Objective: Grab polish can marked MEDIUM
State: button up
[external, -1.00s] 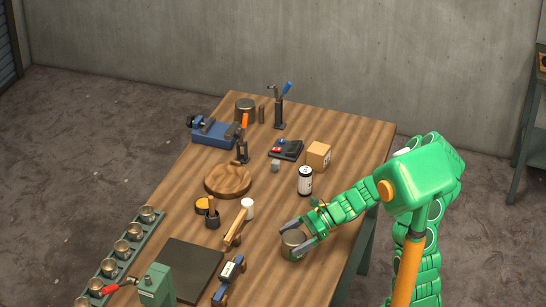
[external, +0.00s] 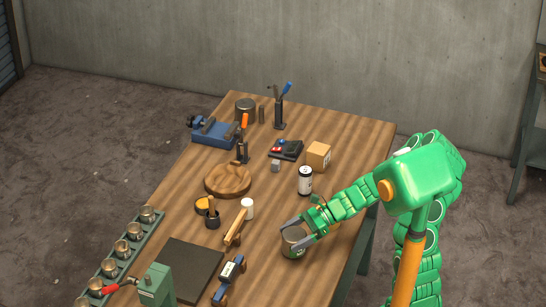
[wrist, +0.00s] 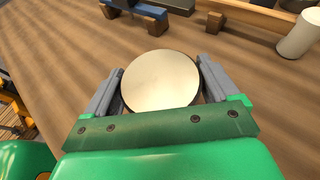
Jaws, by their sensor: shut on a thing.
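My gripper (external: 299,234) is shut on a round metal can (external: 293,243) near the right edge of the table. In the wrist view the can's plain pale lid (wrist: 160,80) sits between the two grey fingers of my gripper (wrist: 163,88). The can is upright and appears to rest on the table. No marking on it can be read. A black and white can (external: 305,181) stands upright behind it, apart from my gripper; its label is too small to read.
A rack of metal cups (external: 122,248) runs along the left edge. Wood right of the black-and-white can is clear.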

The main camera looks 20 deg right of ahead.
aim_at(294, 234)
jog(key=shift+r, duration=4.3)
